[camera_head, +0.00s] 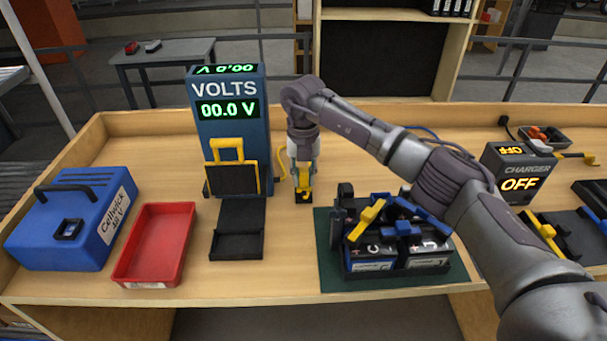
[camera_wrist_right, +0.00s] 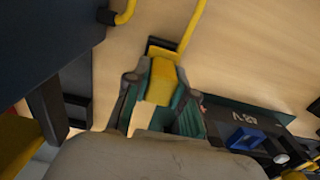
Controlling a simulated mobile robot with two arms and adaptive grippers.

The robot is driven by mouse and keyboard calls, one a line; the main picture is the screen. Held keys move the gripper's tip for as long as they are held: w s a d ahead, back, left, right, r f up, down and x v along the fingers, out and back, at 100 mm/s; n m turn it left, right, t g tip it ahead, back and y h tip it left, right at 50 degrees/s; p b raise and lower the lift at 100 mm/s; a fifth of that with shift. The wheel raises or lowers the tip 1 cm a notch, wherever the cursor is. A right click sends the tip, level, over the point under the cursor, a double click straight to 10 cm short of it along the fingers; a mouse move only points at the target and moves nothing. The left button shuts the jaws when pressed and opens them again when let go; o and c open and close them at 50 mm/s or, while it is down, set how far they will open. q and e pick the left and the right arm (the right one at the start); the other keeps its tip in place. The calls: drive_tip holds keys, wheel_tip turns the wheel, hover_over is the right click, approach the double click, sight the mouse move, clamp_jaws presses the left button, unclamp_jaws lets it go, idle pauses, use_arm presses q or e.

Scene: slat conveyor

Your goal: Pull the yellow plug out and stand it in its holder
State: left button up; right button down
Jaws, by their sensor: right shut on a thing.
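The yellow plug (camera_head: 304,186) is between the fingers of my right gripper (camera_head: 303,170), just right of the volts meter. The gripper is shut on it, and the plug points down. A small black holder (camera_head: 304,199) is directly under the plug on the bench; I cannot tell how deep the plug sits in it. The right wrist view shows the plug (camera_wrist_right: 161,82) between the green-padded fingers, with the black base (camera_wrist_right: 157,47) and yellow cable (camera_wrist_right: 193,25) beyond it. My left gripper is not in view.
The blue volts meter (camera_head: 230,112) reads 00.0. A battery tray (camera_head: 395,240) with yellow and blue clamps sits on a green mat (camera_head: 325,275). The charger (camera_head: 515,168) reads OFF. A red tray (camera_head: 155,245) and blue box (camera_head: 75,215) stand left.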

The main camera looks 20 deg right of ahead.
drive_tip(key=shift+f, duration=0.3)
drive_tip(key=c, duration=0.9)
unclamp_jaws()
drive_tip(key=shift+r, duration=0.1)
wheel_tip(320, 180, up, 12)
drive_tip(key=shift+f, duration=0.1)
